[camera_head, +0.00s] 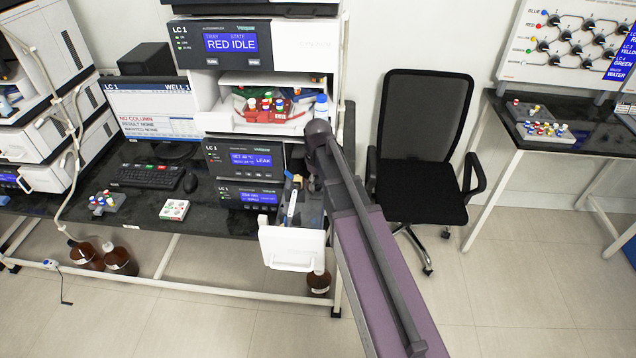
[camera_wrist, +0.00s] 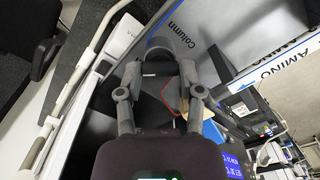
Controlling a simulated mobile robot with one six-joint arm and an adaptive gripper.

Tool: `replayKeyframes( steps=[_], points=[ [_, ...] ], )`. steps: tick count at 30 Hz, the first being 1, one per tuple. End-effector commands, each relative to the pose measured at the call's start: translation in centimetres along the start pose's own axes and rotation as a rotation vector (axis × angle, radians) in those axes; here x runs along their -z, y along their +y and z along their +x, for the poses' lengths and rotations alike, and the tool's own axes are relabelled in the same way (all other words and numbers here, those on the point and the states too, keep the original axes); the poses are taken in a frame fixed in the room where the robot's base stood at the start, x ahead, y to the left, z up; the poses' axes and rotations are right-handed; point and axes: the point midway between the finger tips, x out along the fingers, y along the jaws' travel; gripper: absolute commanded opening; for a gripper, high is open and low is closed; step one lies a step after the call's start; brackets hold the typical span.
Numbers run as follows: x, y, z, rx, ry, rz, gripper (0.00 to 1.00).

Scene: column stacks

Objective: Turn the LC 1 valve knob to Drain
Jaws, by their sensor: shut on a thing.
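The LC 1 stack stands at the centre of the head view, with its lower compartment's white front (camera_head: 292,248) open. My gripper (camera_head: 298,187) is down at this compartment; its fingertips are hard to make out there. In the wrist view my gripper (camera_wrist: 161,78) has its two grey fingers closed in on a dark, rounded part, which I take for the valve knob (camera_wrist: 159,48). The fingers hide much of it. Its pointer and its setting cannot be read. A thin orange-red line shows between the fingers.
A blue and a yellow item (camera_head: 291,205) sit in the open compartment. A black chair (camera_head: 420,150) stands at right. The bench (camera_head: 140,215) holds a keyboard (camera_head: 147,176) and small racks.

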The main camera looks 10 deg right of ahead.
Motion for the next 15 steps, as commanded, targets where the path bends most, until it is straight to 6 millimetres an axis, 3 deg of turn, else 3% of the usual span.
replayKeyframes(
  steps=[13,14,15],
  points=[
    [-0.12,-0.09,0.04,0.002,-0.003,-0.014,0.01],
    [-0.12,-0.1,0.04,0.002,-0.003,-0.014,0.57],
    [-0.11,-0.1,0.04,0.002,-0.003,-0.014,0.69]
  ],
)
